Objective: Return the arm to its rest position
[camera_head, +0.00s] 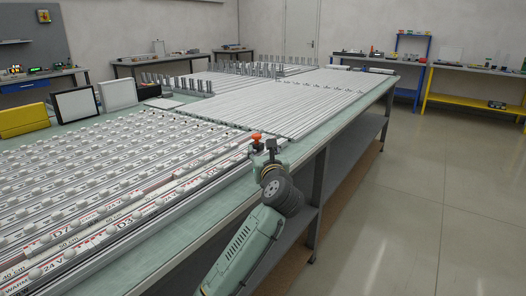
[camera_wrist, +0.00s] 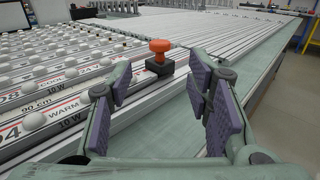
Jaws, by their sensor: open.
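My gripper (camera_wrist: 160,80) is open in the wrist view, with its purple-grey pads wide apart and nothing between them. In the head view my gripper (camera_head: 265,152) is at the end of my green arm, over the right edge of the long table (camera_head: 200,236). An orange knob on a dark square base (camera_wrist: 160,48) stands on the table just beyond the fingers in the wrist view. The orange knob also shows in the head view (camera_head: 256,137), close by my gripper. Whether the fingers touch it I cannot tell.
Rows of white light strips (camera_head: 110,170) with round knobs and labels cover the table. Grey upright posts (camera_head: 175,82) stand further back. A yellow case (camera_head: 22,119) and framed panels (camera_head: 76,103) are at the left. The floor (camera_head: 430,220) on the right is clear.

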